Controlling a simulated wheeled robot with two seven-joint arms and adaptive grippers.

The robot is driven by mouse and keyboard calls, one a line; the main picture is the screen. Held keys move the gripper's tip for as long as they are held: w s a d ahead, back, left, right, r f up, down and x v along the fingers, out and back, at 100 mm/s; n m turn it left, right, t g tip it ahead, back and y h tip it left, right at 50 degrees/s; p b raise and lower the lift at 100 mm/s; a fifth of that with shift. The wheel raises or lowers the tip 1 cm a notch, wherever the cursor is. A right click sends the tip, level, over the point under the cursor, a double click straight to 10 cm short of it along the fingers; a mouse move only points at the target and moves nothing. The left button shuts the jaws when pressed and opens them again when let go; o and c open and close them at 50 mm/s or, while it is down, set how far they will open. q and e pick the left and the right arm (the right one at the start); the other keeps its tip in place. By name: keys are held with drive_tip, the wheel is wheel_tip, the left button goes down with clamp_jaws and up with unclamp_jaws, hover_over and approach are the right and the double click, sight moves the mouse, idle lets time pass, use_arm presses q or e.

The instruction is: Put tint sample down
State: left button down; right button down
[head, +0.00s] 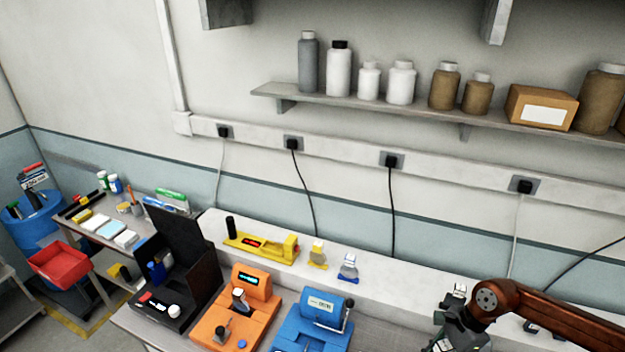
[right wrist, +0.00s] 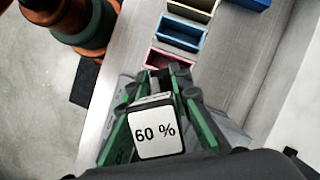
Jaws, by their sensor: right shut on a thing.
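The tint sample is a small block with a white "60 %" label (right wrist: 158,133) facing the right wrist camera. My right gripper (right wrist: 166,76) is shut on it, with green-sided fingers on both sides of the block. In the head view my right gripper (head: 450,322) is at the lower right, over the bench, and the sample cannot be made out clearly there. In the wrist view a small pink open tray (right wrist: 168,58) lies just beyond the fingertips. Whether the sample touches anything below is hidden. My left gripper is not in view.
A blue tray (right wrist: 181,33) and a beige tray (right wrist: 192,8) line up beyond the pink one. In the head view a blue device (head: 312,322), an orange device (head: 236,318) and an open black case (head: 190,285) stand left of my gripper. A raised ledge (head: 400,285) runs behind them.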

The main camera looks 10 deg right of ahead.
drive_tip(key=w+a+f+n+g+h+b, duration=0.1)
drive_tip(key=a+f+n+g+h+b, duration=0.1)
drive_tip(key=a+n, duration=0.5)
drive_tip(key=w+a+f+n+g+h+b, duration=0.2)
drive_tip(key=a+f+n, duration=0.1)
drive_tip(key=a+n, duration=0.4)
drive_tip(key=n, duration=0.2)
drive_tip(key=shift+w+n+h, duration=0.15)
drive_tip(key=shift+n+h, duration=0.15)
drive_tip(key=shift+n, duration=0.1)
